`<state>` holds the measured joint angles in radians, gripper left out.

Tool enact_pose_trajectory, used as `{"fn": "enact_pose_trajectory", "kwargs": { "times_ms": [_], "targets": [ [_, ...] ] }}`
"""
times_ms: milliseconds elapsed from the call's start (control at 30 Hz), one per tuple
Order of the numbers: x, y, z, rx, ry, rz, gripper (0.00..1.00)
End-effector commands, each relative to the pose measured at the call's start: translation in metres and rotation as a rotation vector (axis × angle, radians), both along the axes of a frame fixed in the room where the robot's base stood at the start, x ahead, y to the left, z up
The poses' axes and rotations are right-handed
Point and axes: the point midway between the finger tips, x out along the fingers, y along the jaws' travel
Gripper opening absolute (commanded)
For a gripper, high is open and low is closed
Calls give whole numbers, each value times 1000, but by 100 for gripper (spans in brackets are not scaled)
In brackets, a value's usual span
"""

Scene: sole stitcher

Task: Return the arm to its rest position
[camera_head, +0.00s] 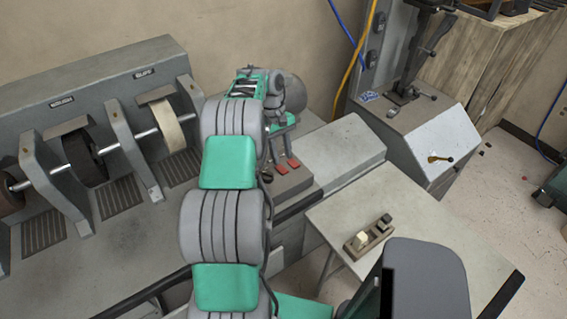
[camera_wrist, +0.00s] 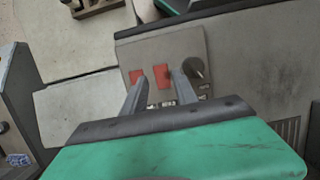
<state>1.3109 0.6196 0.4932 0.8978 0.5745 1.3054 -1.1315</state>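My grey and green arm rises through the middle of the head view. My gripper (camera_head: 281,152) points down over a grey control panel (camera_head: 292,184) with two red switches. In the wrist view my gripper (camera_wrist: 159,79) has its two fingers apart, with nothing visible between them but the panel behind. The red switches show there near the fingertips, one on the left (camera_wrist: 136,76) and one on the right (camera_wrist: 163,76). A dark round knob (camera_wrist: 194,66) is beside the right finger. I cannot tell whether the fingers touch the panel.
A grinding machine with several wheels (camera_head: 89,158) stands at left. A grey machine (camera_head: 440,145) with a black upright (camera_head: 410,70) stands at the back right. Floor shows at far right.

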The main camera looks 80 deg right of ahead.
Motion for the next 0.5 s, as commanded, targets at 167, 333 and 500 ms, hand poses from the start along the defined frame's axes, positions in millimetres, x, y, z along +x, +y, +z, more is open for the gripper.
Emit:
{"fn": "enact_pose_trajectory", "kwargs": {
  "times_ms": [167,333,500],
  "targets": [
    [5,-5,27,1,1,0,35],
    [5,-5,29,0,0,-1,35],
    [5,-5,29,0,0,0,35]
  ]
}}
